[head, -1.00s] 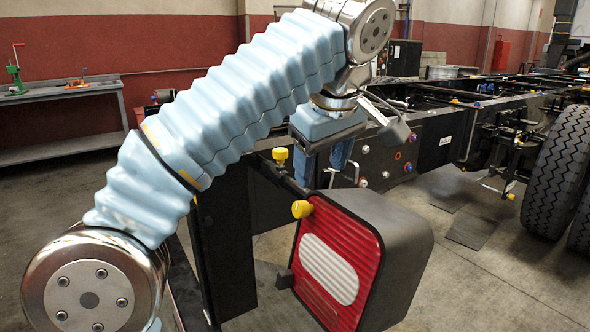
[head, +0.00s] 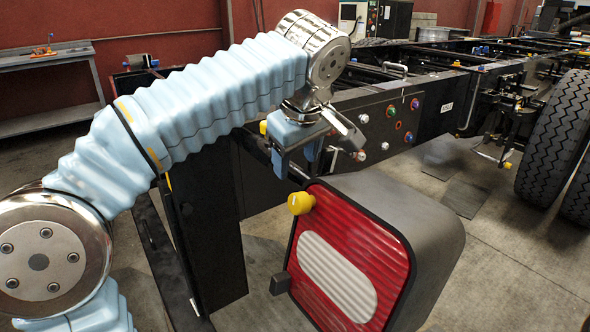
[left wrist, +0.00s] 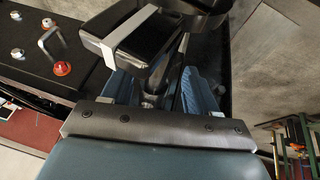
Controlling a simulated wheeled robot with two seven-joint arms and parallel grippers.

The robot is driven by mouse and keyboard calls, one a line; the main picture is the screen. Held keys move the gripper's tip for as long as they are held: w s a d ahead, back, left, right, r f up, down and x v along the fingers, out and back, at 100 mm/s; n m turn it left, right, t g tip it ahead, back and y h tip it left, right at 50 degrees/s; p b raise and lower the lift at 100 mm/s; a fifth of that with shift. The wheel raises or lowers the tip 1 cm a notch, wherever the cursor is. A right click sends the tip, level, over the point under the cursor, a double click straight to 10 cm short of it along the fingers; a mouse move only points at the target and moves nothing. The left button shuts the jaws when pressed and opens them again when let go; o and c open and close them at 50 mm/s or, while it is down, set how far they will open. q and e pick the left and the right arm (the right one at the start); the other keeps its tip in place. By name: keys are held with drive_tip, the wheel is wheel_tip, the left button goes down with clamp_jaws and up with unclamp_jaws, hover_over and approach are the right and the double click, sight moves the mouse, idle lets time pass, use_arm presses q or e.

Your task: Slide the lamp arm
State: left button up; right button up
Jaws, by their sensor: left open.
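The lamp (head: 352,268), with a red and white ribbed face and a dark grey housing, stands at lower centre in the head view. A thin rod, the lamp arm (head: 297,171), runs above its upper left corner beside a yellow knob (head: 301,202). My left gripper (head: 294,160) is open, fingers pointing down at the rod. The rod seems to pass between or just beside the fingers; contact is unclear. In the left wrist view, the blue fingers (left wrist: 158,90) are apart with dark parts between them. My right gripper is not in view.
A black chassis frame (head: 435,112) with a panel of coloured connectors (head: 397,125) lies behind the lamp. Large tyres (head: 556,140) stand at right. A second yellow knob (head: 264,127) is behind my gripper. A workbench (head: 48,64) is far left. Floor right of the lamp is clear.

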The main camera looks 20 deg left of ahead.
sight(294, 172)
use_arm(q)
drive_tip(key=shift+x, duration=1.4)
clamp_jaws()
